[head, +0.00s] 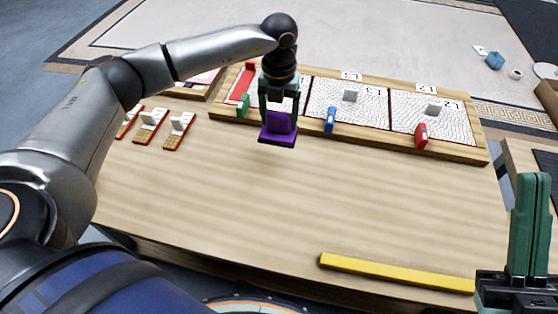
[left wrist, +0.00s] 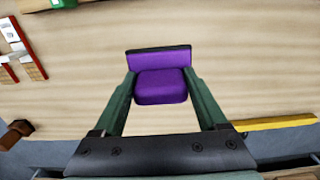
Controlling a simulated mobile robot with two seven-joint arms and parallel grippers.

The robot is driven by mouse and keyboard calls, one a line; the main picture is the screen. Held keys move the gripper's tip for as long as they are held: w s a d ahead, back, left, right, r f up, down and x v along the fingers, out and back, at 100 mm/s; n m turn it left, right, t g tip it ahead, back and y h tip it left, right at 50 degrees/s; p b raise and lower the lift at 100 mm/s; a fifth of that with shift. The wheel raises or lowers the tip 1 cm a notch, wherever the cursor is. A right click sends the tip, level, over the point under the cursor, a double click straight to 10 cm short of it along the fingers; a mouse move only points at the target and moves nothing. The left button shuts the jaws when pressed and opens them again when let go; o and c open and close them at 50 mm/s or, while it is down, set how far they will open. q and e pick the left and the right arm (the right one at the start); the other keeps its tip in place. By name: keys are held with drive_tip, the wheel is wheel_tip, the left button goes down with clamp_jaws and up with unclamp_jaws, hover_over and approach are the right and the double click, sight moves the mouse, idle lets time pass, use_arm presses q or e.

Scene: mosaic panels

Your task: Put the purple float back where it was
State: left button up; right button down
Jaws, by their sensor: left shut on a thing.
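The purple float (head: 279,125) has a purple block-like grip on a flat plate with a dark edge. My left gripper (head: 278,108) is shut on it, over the table by the near edge of the panel board. The left wrist view shows the float (left wrist: 161,87) between the two green fingers. Whether its plate touches the table is unclear. My right gripper (head: 530,225) is at the lower right of the head view, with green fingers pointing up, away from the float; its opening is not clear.
A wooden board (head: 455,152) with numbered mosaic panels (head: 345,112) lies along the back. Green (head: 243,106), blue (head: 331,120) and red (head: 421,136) pieces stand at its edge. Several red-and-white tools (head: 179,131) lie left. A yellow bar (head: 395,273) lies in front. The middle is clear.

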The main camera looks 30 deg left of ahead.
use_arm(q)
wheel_tip(320, 180, down, 10)
drive_tip(key=shift+r+b, duration=0.2)
drive_tip(key=shift+b, duration=1)
drive_tip(key=shift+f, duration=0.15)
drive_tip(key=o, duration=1.1)
